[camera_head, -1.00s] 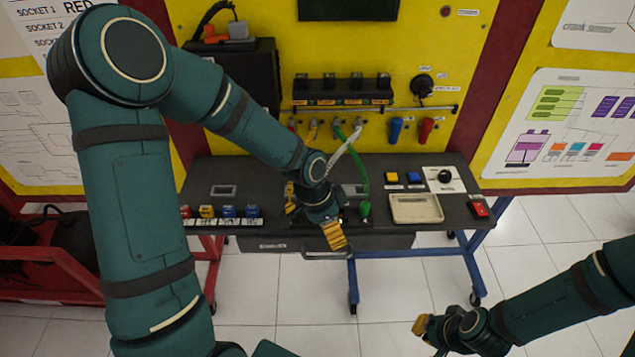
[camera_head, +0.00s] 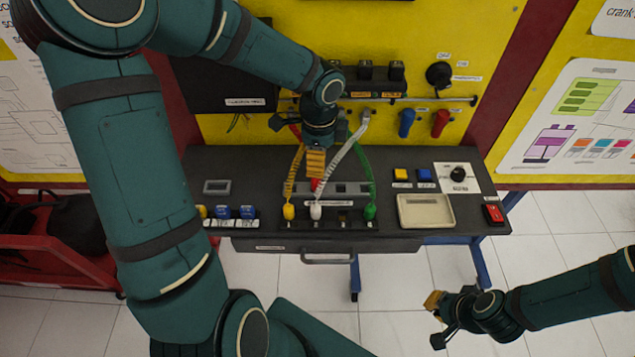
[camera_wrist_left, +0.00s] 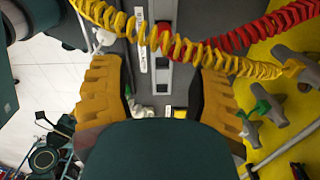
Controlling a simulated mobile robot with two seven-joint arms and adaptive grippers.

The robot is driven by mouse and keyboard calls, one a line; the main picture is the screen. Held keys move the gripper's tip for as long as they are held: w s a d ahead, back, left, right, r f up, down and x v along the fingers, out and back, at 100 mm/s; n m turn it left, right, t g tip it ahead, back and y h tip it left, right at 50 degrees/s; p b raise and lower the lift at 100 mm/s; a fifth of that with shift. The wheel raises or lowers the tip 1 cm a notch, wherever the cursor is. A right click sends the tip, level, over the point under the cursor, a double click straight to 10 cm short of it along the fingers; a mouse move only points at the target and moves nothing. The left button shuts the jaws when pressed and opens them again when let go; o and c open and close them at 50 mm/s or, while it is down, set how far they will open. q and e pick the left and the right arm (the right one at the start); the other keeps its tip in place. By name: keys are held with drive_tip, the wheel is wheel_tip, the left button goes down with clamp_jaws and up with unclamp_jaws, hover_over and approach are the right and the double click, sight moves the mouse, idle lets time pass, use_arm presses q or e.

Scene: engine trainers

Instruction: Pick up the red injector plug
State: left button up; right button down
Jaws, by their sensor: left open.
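The red injector plug (camera_head: 314,184) stands on the bench fixture, just below my left gripper (camera_head: 316,165) in the head view. In the left wrist view the red plug (camera_wrist_left: 161,36) shows between and beyond the fingers, partly hidden by a yellow coiled cable (camera_wrist_left: 170,42). A red coiled cable (camera_wrist_left: 262,30) runs off to the right. My left gripper (camera_wrist_left: 160,68) is open and empty, with its yellow fingers to either side of the plug's line. My right gripper (camera_head: 436,320) is over the floor at lower right, its fingers apart and empty.
Yellow (camera_head: 289,211), white (camera_head: 316,211) and green (camera_head: 370,211) plugs stand in the front row, their cables rising close around my left gripper. A beige tray (camera_head: 426,211) and red switch (camera_head: 493,214) are to the right. Blue and red handles (camera_head: 440,123) hang behind.

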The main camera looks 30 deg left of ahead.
sight(316, 183)
use_arm(q)
wheel_tip(316, 183, down, 4)
drive_tip(key=shift+w+f+b, duration=0.15)
drive_tip(key=shift+f+b, duration=0.05)
drive_tip(key=shift+b, duration=0.2)
drive_tip(key=shift+a+f+b, duration=0.2)
drive_tip(key=shift+f+b, duration=0.15)
drive_tip(key=shift+f, duration=1.05)
drive_tip(key=shift+a+f+b, duration=0.15)
drive_tip(key=shift+f+b, duration=0.15)
drive_tip(key=shift+f, duration=1.1)
clamp_jaws()
